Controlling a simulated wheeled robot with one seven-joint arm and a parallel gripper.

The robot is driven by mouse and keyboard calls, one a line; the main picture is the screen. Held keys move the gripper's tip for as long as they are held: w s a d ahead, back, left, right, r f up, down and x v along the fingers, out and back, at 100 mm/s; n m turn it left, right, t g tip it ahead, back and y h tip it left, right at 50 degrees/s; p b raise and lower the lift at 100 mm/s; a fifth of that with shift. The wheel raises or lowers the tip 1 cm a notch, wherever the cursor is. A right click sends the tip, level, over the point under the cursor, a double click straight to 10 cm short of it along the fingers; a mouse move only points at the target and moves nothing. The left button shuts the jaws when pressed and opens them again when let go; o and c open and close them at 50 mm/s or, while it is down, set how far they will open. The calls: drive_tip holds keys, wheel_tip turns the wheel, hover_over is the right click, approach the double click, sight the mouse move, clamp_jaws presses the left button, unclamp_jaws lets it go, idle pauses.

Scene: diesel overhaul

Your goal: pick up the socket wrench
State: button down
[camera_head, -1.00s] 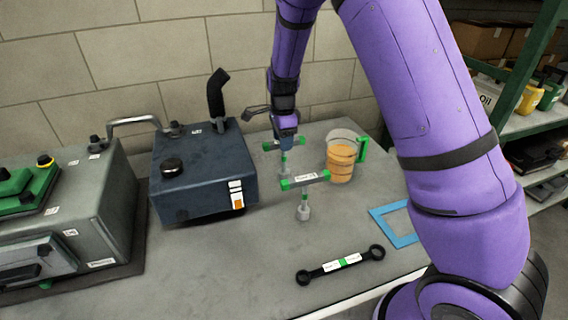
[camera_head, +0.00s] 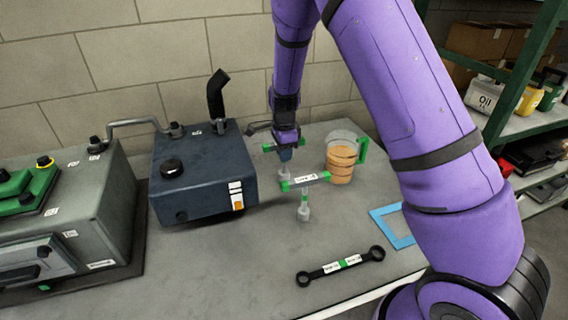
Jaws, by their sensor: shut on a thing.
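Two T-handle tools with green-ended crossbars are near the middle of the bench. The rear one, a socket wrench (camera_head: 269,148), has its crossbar at my gripper (camera_head: 285,153). My gripper is shut on this crossbar from above; its fingertips are small and partly hidden. The lower part of this wrench is largely hidden behind the front tool, so I cannot tell whether it touches the bench. The front T-handle tool (camera_head: 304,212) stands upright, with a white label on its crossbar and a grey socket at its foot.
A clear jug (camera_head: 341,162) with orange liquid and a green handle stands right of the tools. A dark blue tank (camera_head: 203,175) stands left. A black double-ended spanner (camera_head: 340,265) and a blue frame (camera_head: 378,216) lie in front. A grey machine (camera_head: 85,215) fills the far left.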

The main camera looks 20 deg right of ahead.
drive_tip(key=shift+r, duration=0.1)
wheel_tip(320, 180, up, 10)
drive_tip(key=shift+f, duration=0.1)
idle(0.4)
idle(0.4)
